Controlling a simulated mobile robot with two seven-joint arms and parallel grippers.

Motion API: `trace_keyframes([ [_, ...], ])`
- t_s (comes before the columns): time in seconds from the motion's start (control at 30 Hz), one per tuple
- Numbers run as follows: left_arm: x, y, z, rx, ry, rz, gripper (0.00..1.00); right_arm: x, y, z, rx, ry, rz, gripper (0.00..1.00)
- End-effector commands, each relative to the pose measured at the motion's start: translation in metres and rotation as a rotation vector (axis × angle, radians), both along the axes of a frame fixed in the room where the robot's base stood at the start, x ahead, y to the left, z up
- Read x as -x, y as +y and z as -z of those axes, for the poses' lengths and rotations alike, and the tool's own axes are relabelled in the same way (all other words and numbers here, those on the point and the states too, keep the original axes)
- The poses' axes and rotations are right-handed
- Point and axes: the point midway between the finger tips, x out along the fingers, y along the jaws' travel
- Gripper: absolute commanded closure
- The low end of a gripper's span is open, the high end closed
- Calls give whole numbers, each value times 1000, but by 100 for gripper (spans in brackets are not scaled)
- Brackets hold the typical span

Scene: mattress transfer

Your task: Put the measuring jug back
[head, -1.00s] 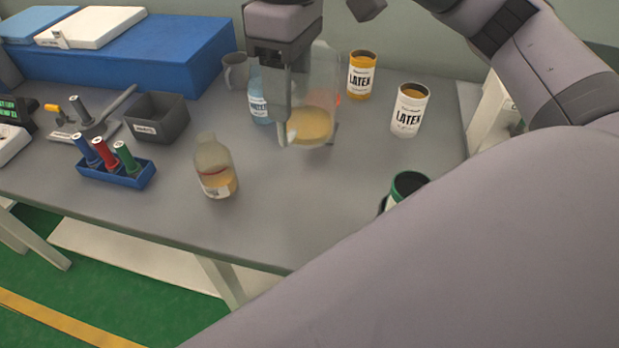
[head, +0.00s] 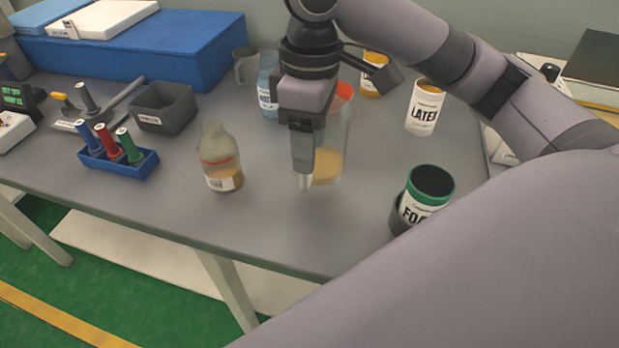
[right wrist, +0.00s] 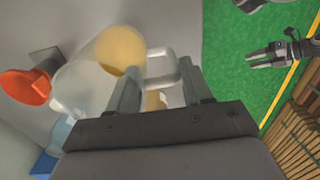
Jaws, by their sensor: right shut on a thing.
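The measuring jug (head: 334,152) is clear, with a yellow-orange liquid at its bottom. My right gripper (head: 304,183) is shut on its handle. In the right wrist view the jug (right wrist: 78,88) is left of my right fingers, and its pale handle (right wrist: 160,68) lies between them. The jug is about upright in the head view; whether its base touches the table cannot be told. My left gripper (right wrist: 265,58) shows small at the upper right of the right wrist view, its jaw gap unclear. It is not in the head view.
A bottle (head: 219,158) stands left of the jug. LATEX tins (head: 424,108) and a green-rimmed tin (head: 428,190) stand right. The table front (head: 290,235) is clear.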

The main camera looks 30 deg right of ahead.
Motion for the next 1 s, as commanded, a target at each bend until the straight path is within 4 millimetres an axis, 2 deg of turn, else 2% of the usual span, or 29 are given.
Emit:
trace_keyframes([
  [0.03,0,0,4,0,0,0,51,1,0,9,-2,1,-1,100],
  [0.1,0,0,6,0,0,0,51,0,0,16,-1,0,-1,100],
  [0.33,0,0,9,0,0,0,51,0,0,30,0,0,-1,100],
  [0.57,0,0,15,0,0,0,51,0,0,62,-1,-1,-1,100],
  [0.97,0,0,12,0,0,0,51,0,0,66,0,0,-1,100],
  [1.0,0,0,13,0,0,0,51,0,0,66,0,0,-1,37],
])
